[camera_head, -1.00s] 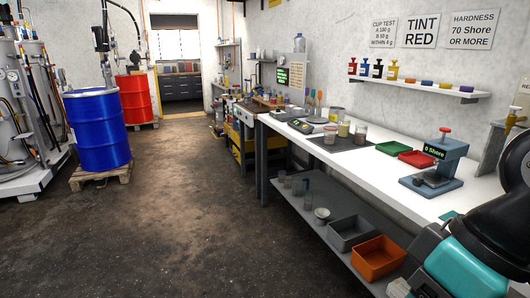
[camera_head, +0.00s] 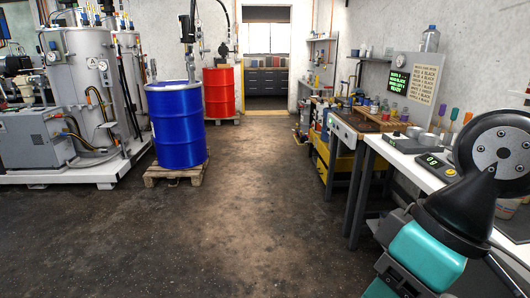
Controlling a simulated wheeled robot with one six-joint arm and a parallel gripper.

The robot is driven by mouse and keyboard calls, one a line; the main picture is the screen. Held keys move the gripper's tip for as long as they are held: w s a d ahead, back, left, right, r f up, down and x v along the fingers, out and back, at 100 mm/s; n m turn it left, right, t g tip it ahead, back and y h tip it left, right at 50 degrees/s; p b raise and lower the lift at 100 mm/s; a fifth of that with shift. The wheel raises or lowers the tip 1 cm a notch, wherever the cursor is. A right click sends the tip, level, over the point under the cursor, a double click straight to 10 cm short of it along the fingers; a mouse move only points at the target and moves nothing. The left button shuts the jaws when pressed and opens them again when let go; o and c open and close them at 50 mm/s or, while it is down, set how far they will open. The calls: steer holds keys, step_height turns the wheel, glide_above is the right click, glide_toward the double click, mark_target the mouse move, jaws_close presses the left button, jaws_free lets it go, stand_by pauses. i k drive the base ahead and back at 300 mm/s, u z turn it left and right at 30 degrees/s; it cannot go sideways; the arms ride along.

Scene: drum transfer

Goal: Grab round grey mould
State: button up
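I cannot make out a round grey mould for certain. Small grey round pieces (camera_head: 427,141) stand on the white workbench (camera_head: 398,146) at the right, behind the scale (camera_head: 432,162); they are too small to tell whether one is a mould. My arm, teal and black, fills the lower right and hides much of the bench. My gripper's fingers do not show.
A blue drum (camera_head: 177,126) stands on a wooden pallet (camera_head: 157,174) at left centre. A red drum (camera_head: 219,93) stands behind it. Grey tank machinery (camera_head: 85,75) fills the left. The middle floor (camera_head: 265,190) is clear towards the doorway.

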mark_target(346, 107)
steer(key=u, duration=0.15)
steer(key=i, duration=4.15)
steer(key=z, duration=0.7)
steer(key=i, duration=1.7)
steer(key=z, duration=0.45)
